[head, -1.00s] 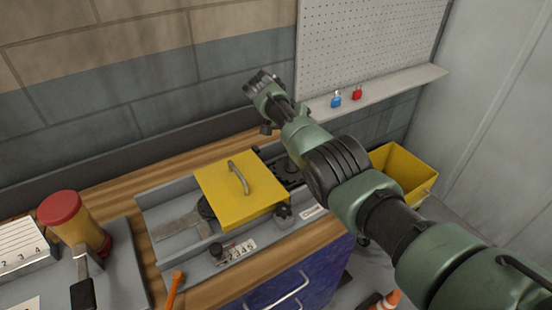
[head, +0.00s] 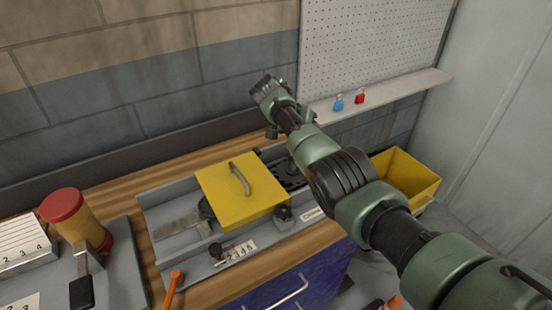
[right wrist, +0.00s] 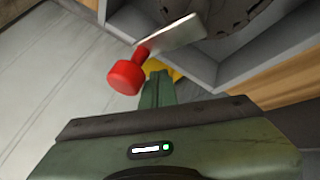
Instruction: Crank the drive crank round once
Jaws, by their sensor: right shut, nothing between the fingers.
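The drive crank shows in the right wrist view as a flat silver arm (right wrist: 178,36) with a red knob (right wrist: 125,77). I cannot make out the crank in the head view, where my right arm covers part of the machine. My right gripper (right wrist: 158,76) is shut and empty, its green fingers close to the right of the red knob in the picture. I cannot tell whether they touch it. The machine's grey bed (head: 185,243) lies on the wooden bench, with a yellow handled cover (head: 262,190) over its middle. My left gripper is not in view.
A yellow bin (head: 413,177) stands right of the bench. A shelf (head: 400,98) holds a blue and a red padlock. At the left are a red-lidded jar (head: 68,205), a scraper-like tool (head: 82,285) and an orange-handled tool (head: 174,285).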

